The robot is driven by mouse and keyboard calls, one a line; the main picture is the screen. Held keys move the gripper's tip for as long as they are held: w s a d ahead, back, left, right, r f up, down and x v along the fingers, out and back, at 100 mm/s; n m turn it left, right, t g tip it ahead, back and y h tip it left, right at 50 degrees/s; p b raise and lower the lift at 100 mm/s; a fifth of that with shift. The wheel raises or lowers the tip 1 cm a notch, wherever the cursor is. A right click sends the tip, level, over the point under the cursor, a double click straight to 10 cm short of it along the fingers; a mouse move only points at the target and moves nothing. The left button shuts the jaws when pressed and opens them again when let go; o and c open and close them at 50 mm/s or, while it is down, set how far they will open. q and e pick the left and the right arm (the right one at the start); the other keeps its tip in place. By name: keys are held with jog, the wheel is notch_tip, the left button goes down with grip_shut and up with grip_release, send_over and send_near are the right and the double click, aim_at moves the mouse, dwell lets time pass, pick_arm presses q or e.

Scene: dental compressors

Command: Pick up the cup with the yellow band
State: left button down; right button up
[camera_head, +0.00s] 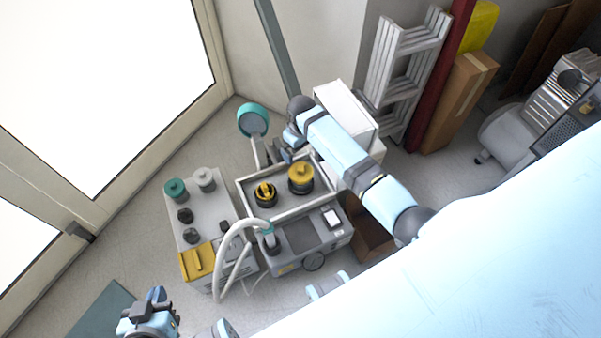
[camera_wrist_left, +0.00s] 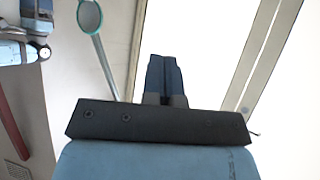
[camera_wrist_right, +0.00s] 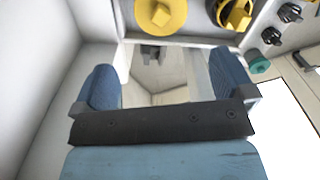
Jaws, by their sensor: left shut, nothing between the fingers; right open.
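Two round items stand in the grey tray (camera_head: 248,208) on the grey machine in the head view. One is a black cup with yellow (camera_head: 265,194); the other has a wide yellow top over a dark body (camera_head: 301,179). In the right wrist view the black and yellow one (camera_wrist_right: 234,13) and the yellow-topped one (camera_wrist_right: 160,15) are at the top edge, partly cut off. I cannot tell which carries the band. My right gripper (camera_head: 284,153) is open and empty at the tray's far side. My left gripper (camera_head: 157,295) is shut and empty at lower left, away from the tray.
A second grey unit with knobs and a yellow panel (camera_head: 197,262) stands left of the tray. A pale hose (camera_head: 222,262) arches in front. A teal-rimmed round head (camera_head: 253,120) rises behind. A white box (camera_head: 345,108) is near my right arm.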

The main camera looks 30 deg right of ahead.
aim_at(300, 167)
jog(key=f+b, duration=0.2)
jog(key=f, duration=0.6)
jog(key=shift+w+f, duration=0.15)
jog(key=shift+w, duration=0.05)
jog(key=shift+a+f+b, duration=0.1)
jog(key=shift+f+b, duration=1.25)
jog(key=shift+f, duration=1.4)
jog(key=shift+r, duration=0.1)
jog(key=c, duration=1.2)
jog(key=shift+c, duration=0.3)
jog(key=shift+r, duration=0.15)
